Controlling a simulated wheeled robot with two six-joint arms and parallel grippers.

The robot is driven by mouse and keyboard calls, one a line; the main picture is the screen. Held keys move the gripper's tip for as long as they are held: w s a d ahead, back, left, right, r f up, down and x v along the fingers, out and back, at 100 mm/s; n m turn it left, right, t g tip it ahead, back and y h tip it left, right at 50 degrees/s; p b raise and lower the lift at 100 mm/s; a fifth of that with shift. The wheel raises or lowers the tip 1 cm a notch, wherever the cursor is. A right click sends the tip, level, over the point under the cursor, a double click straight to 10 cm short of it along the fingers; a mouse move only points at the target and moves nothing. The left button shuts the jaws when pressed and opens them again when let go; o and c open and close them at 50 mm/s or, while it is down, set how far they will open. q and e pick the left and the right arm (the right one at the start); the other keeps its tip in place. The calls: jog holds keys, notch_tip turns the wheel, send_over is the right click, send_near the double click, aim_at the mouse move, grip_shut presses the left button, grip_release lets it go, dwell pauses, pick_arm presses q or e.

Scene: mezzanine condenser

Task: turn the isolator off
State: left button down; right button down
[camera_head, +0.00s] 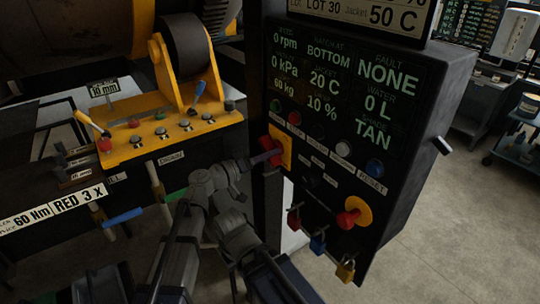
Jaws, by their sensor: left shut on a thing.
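The isolator is a red handle on a yellow plate (287,147) at the left edge of the dark control panel (325,120). My left gripper (257,159) reaches it from the lower left and is shut on its red handle (268,147). The fingers are small and dark here, and they hide part of the handle. The handle's exact angle is hard to read. My right gripper does not show.
A red mushroom button (347,219) on a yellow disc sits lower on the panel. Red (293,219), blue (317,244) and yellow (345,270) padlocks hang below. A yellow lever console (170,135) stands at left. The floor (440,220) at right is clear.

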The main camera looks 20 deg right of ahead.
pick_arm(q)
jog(key=shift+f+m, duration=0.1)
jog(key=shift+m, duration=0.2)
dwell(0.4)
jog(key=c, duration=0.6)
grip_release()
jog(key=shift+c, duration=0.2)
jog(key=v, duration=0.8)
jog(key=s+a+f+g+y, duration=0.2)
jog(key=s+a+f+y, duration=0.25)
jog(key=f, duration=0.55)
jog(key=s+a+f+n+g+y, duration=0.1)
jog(key=s+a+f+n+y, duration=0.2)
jog(key=a, duration=0.5)
jog(key=s+a+f+g+y, duration=0.1)
jog(key=s+a+f+y, duration=0.35)
jog(key=a, duration=0.35)
jog(key=s+a+f+n+g+y, duration=0.1)
jog(key=s+a+f+n+y, duration=0.15)
jog(key=a+f+y, duration=0.35)
jog(key=s+d+r+m+g, duration=0.1)
jog(key=s+d+m, duration=0.3)
jog(key=s+d, duration=0.2)
jog(key=d, duration=0.2)
jog(key=shift+d+b, duration=0.35)
jog(key=shift+d, duration=0.05)
